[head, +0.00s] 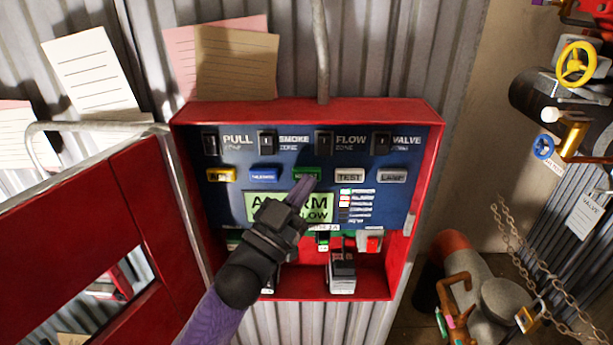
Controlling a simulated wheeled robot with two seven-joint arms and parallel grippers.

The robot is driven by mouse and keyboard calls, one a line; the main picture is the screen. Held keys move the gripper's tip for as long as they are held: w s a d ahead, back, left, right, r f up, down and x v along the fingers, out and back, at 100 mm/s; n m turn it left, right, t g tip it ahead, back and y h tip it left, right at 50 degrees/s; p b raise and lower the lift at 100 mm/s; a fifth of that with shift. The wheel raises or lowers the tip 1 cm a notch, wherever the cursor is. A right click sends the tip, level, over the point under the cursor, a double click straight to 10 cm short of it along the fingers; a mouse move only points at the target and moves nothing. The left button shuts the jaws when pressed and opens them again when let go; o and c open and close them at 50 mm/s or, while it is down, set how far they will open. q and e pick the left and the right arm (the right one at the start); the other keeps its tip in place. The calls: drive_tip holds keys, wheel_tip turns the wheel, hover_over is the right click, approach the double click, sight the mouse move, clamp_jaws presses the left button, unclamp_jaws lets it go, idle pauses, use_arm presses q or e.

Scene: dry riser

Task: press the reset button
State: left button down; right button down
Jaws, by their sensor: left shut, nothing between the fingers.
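The open red alarm box (435,160) holds a blue panel with a row of buttons. A green button (306,172) sits in the middle of that row; its label is too small and covered to read, so I cannot confirm it says reset. My left gripper (307,183) is shut and empty. Its purple fingertips point up at the lower edge of the green button; I cannot tell whether they touch it. The gripper covers part of the green display (262,205), which reads ALARM and FLOW. My right gripper is not in view.
A yellow button (221,175) and a blue button (264,175) are left of the green one; a TEST button (349,175) and a grey button (392,175) are right. The red door (80,225) hangs open at left. Pipes and valves (575,62) stand at right.

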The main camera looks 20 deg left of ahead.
use_arm(q)
drive_tip(key=shift+w, duration=0.15)
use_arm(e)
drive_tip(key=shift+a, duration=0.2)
use_arm(q)
drive_tip(key=shift+a, duration=0.1)
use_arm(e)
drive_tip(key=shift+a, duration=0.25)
use_arm(q)
drive_tip(key=shift+s+d+p, duration=0.3)
drive_tip(key=shift+s+p, duration=0.15)
drive_tip(key=shift+s, duration=0.45)
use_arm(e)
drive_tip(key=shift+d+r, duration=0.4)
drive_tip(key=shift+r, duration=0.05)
